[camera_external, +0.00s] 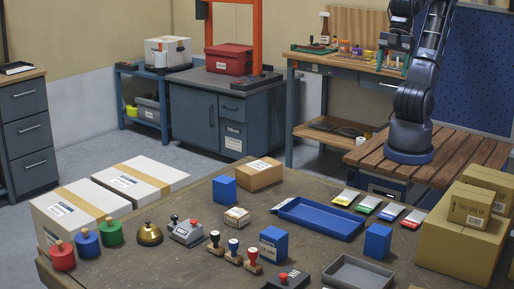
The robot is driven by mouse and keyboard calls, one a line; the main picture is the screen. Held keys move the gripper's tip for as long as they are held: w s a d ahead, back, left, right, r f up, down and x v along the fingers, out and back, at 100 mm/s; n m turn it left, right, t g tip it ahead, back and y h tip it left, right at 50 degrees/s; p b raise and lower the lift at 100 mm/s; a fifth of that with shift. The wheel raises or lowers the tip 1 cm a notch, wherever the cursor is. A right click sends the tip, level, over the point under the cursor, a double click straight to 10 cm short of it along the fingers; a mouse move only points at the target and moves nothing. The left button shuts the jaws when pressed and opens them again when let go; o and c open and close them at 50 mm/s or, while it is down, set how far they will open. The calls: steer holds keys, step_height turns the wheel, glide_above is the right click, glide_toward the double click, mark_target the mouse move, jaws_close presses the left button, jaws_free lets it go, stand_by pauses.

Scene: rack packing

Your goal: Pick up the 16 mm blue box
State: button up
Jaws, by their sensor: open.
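Several blue items stand on the workbench, and the 16 mm marking cannot be read on any. A blue box with white print (273,245) stands at front centre, behind the stamps. A plain blue box (224,189) stands farther back, left of a cardboard box. Another plain blue box (377,241) stands to the right, in front of the blue tray. My gripper (392,67) hangs high at the upper right, beside my folded arm. It is open and empty, far from all three boxes.
A blue tray (318,217) and a grey tray (358,275) lie on the bench. Stamps (234,252), a brass bell (149,234) and coloured weights (86,242) stand left. Cardboard boxes (461,236) stack at right. Coloured cards (367,204) lie behind the right blue box.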

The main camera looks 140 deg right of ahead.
steer(key=w+r+m+g, duration=0.1)
steer(key=w+m, duration=0.3)
steer(key=w, duration=1)
steer(key=m+g, duration=0.4)
steer(key=m, duration=1)
glide_above(277, 233)
step_height(277, 233, down, 30)
steer(key=shift+s, duration=0.15)
steer(key=shift+f, duration=0.5)
step_height(277, 233, down, 5)
steer(key=shift+f, duration=0.2)
steer(key=shift+w+d+f, duration=0.1)
steer(key=shift+f, duration=0.75)
steer(key=shift+w+d+f, duration=0.15)
steer(key=shift+f, duration=0.7)
steer(key=shift+w+d+f, duration=0.1)
steer(key=shift+f, duration=0.75)
steer(key=c, duration=1.2)
steer(key=shift+r, duration=0.1)
steer(key=shift+c, duration=0.2)
